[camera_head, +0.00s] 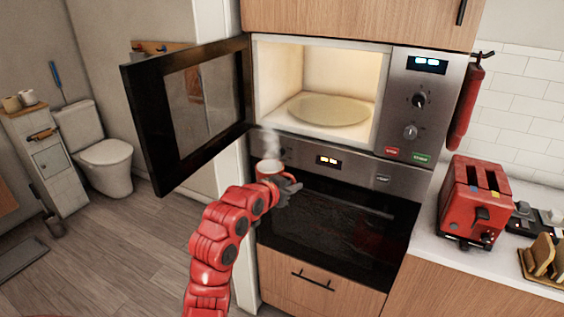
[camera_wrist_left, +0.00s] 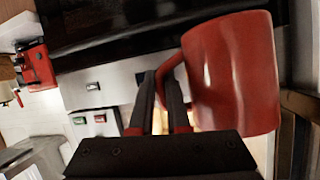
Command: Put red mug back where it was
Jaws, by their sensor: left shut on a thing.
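The red mug (camera_head: 269,169) is in my left gripper (camera_head: 290,188), in front of the oven, below the open microwave. White steam rises from the mug. In the left wrist view the mug (camera_wrist_left: 235,75) is large at the right, and the two fingers of the gripper (camera_wrist_left: 160,88) are shut on its handle. The microwave (camera_head: 345,60) is open and lit inside, with a round plate (camera_head: 328,110) in it and nothing on the plate. My right gripper is in neither view.
The microwave door (camera_head: 192,115) stands swung out to the left. The oven (camera_head: 335,215) below is shut. A red toaster (camera_head: 472,203) stands on the white counter (camera_head: 508,261) at right, near a toast rack (camera_head: 543,257). A toilet (camera_head: 95,150) is at the far left.

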